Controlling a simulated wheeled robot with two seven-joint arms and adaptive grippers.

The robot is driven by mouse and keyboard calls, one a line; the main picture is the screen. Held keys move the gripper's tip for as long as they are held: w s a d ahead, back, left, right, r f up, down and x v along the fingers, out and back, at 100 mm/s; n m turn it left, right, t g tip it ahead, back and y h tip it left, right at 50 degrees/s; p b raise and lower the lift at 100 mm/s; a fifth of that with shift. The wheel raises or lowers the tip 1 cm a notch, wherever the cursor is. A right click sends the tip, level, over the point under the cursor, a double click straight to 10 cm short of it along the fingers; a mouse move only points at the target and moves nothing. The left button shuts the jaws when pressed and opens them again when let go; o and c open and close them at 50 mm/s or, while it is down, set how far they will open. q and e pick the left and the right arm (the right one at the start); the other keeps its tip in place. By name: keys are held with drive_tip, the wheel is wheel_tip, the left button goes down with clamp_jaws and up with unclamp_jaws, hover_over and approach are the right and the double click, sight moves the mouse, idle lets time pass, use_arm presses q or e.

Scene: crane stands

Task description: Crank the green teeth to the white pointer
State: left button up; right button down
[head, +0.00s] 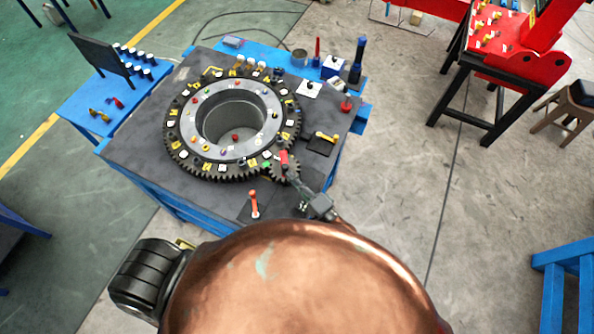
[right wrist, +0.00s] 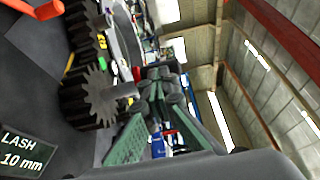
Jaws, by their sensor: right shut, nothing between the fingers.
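A large dark ring gear (head: 180,153) with a pale inner ring lies flat on the table. A small pinion (head: 290,172) meshes or nearly meshes at its near right edge; the pinion (right wrist: 90,97) stands large in the right wrist view. A red block (head: 284,157) shows above the pinion. A green mark (head: 266,164) sits on the ring's rim beside it. I cannot single out the white pointer. My right gripper (head: 294,180) is shut and empty, close to the pinion; its fingers (right wrist: 160,75) converge just right of the pinion's shaft in the wrist view. My left gripper is not seen.
An orange-handled lever (head: 254,203) stands at the table's near edge. A yellow-handled piece on a black plate (head: 321,144) lies right of the gear. A "LASH 10 mm" sign (right wrist: 20,150) shows in the wrist view. A red machine (head: 515,50) stands apart at right.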

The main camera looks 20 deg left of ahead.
drive_tip(key=shift+s+a, duration=0.35)
drive_tip(key=shift+a, duration=0.3)
drive_tip(key=shift+s+a, duration=0.3)
drive_tip(key=shift+a, duration=0.3)
drive_tip(key=shift+d, duration=0.1)
drive_tip(key=s+d+b, duration=0.2)
drive_tip(key=s+d, duration=0.4)
drive_tip(key=s, duration=0.4)
drive_tip(key=shift+w+d, duration=0.1)
